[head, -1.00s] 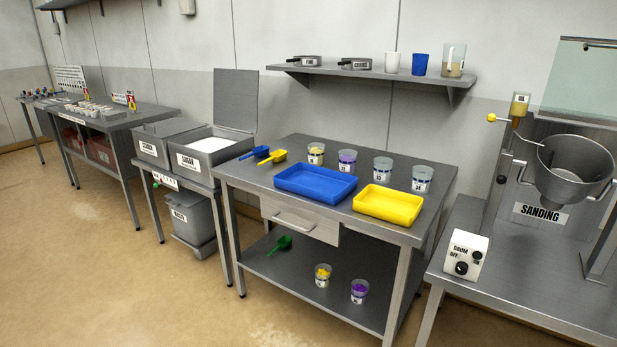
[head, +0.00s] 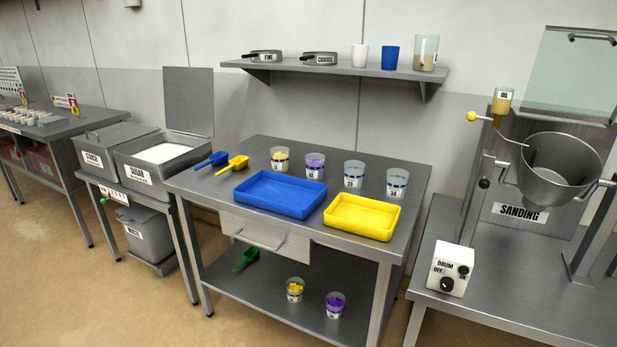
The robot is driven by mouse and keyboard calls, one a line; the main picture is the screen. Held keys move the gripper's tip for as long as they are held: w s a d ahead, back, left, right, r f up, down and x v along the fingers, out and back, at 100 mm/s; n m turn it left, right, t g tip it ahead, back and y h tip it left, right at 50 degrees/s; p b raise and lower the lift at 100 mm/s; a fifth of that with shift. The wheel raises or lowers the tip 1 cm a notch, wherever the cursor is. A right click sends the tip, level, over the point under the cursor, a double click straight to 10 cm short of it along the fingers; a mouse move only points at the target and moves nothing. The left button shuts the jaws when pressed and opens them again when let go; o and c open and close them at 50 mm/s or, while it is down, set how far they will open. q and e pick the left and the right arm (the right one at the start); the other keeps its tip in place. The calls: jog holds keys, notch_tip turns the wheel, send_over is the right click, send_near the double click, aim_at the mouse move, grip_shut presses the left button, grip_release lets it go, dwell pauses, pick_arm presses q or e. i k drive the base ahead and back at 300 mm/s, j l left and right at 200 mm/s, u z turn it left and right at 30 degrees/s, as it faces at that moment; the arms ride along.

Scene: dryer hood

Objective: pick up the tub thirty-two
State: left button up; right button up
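Several clear tubs stand in a row at the back of the steel table's top. The first holds yellow pieces (head: 280,159) and the second holds purple pieces (head: 315,166). The third tub (head: 353,175) and the fourth tub (head: 397,182) look empty, and their labels seem to read 33 and 34. The labels on the first two are too small to read surely, so I cannot tell which tub is thirty-two. Two more tubs, one with yellow pieces (head: 295,290) and one with purple (head: 335,305), stand on the lower shelf. Neither gripper is in view.
A blue tray (head: 280,208) and a yellow tray (head: 362,233) lie in front of the upper tubs. Blue (head: 210,160) and yellow (head: 234,164) scoops lie at the left. A wall shelf (head: 335,68) hangs above. The sanding drum (head: 555,190) stands at the right.

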aim_at(314, 163)
jog(key=z, duration=1.45)
jog(key=u, duration=1.3)
jog(key=i+j+z, duration=0.35)
jog(key=i+j, duration=0.3)
jog(key=i, duration=0.15)
